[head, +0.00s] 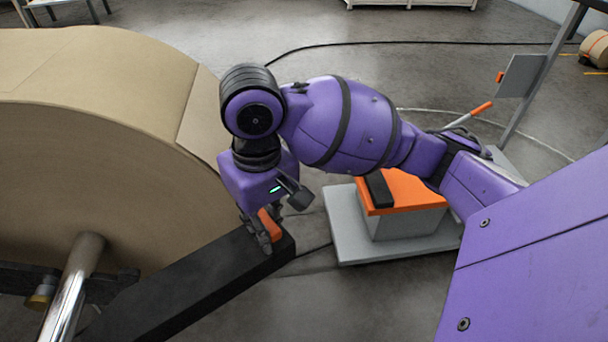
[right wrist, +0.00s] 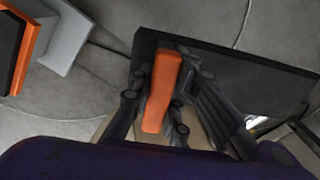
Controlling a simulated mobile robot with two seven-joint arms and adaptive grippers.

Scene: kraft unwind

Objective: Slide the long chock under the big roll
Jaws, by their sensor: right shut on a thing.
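The big roll (head: 95,170) is a huge brown paper roll filling the left of the head view. The long chock (head: 215,275) is a long black bar with an orange handle (head: 269,222) near its right end. It lies low, slanting along the roll's lower right; I cannot tell whether it touches the roll. My right gripper (head: 262,236) points down and is shut on the orange handle. In the right wrist view the handle (right wrist: 162,92) sits between the fingers, above the dark chock (right wrist: 235,80). My left gripper is not in view.
A grey stand (head: 350,235) with an orange top (head: 412,190) and a black block (head: 379,189) is right of the chock. A shiny metal bar (head: 72,290) stands at lower left. A black cable crosses the floor behind. A smaller roll (head: 596,48) is far right.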

